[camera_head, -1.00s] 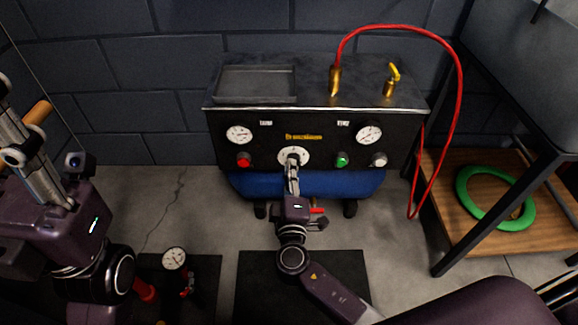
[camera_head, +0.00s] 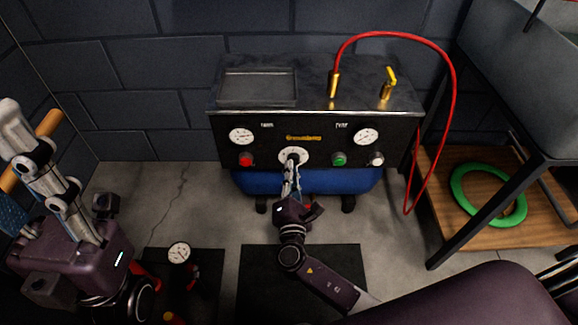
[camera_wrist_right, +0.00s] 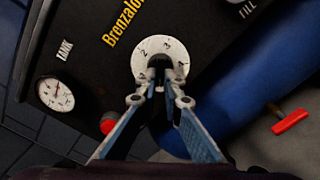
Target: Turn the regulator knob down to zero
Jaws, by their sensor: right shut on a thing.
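The regulator knob (camera_wrist_right: 158,62) is dark and sits in the middle of a white numbered dial (camera_wrist_right: 177,52) on the black compressor panel. In the head view the dial (camera_head: 284,154) is at the panel's centre, its lower part covered by my gripper. My right gripper (camera_head: 291,164) reaches up to it and is shut on the knob; its fingertips also show in the wrist view (camera_wrist_right: 161,88). The knob's pointer is hidden, so its setting cannot be read.
Gauges (camera_head: 241,136) and (camera_head: 366,137) flank the dial, with a red button (camera_head: 246,159), green button (camera_head: 339,159) and pale knob (camera_head: 376,158) below. A red hose (camera_head: 454,100) loops at the right. A metal-framed table (camera_head: 478,205) stands right. A small gauge (camera_head: 179,252) is low left.

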